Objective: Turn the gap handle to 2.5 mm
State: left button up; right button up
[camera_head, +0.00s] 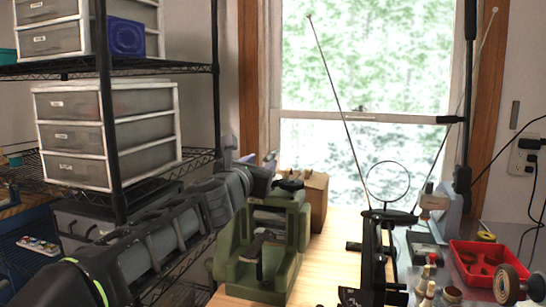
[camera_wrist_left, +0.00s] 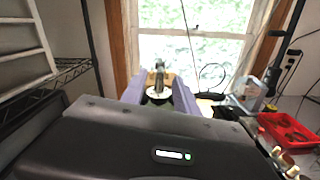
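The green rolling mill (camera_head: 260,250) stands upright on the wooden bench. Its dark gap handle (camera_head: 290,184) is on top. In the left wrist view, a pale round dial with a dark centre (camera_wrist_left: 158,96) shows between my fingers; the mill's body below is mostly hidden by my gripper housing. My left gripper (camera_head: 268,172) comes in from the left, just left of the handle. Its two lavender fingers are apart, one on each side of the dial, in the left wrist view (camera_wrist_left: 158,92). I cannot tell whether they touch it. The gap reading is not legible. My right gripper is out of view.
A cardboard-coloured block (camera_head: 316,200) stands close behind the mill. A black stand with a ring (camera_head: 378,245) is to its right, then a red tray (camera_head: 485,262). A wire shelf with drawers (camera_head: 110,130) is at left. Some bare wood (camera_head: 335,240) lies between mill and stand.

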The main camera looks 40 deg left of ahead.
aim_at(270, 154)
pick_arm(q)
jog(key=x, duration=0.7)
jog(key=shift+w+a+p, duration=0.1)
jog(key=shift+w+p, duration=0.2)
jog(key=shift+w, duration=0.05)
jog(key=shift+c, duration=0.5)
grip_shut()
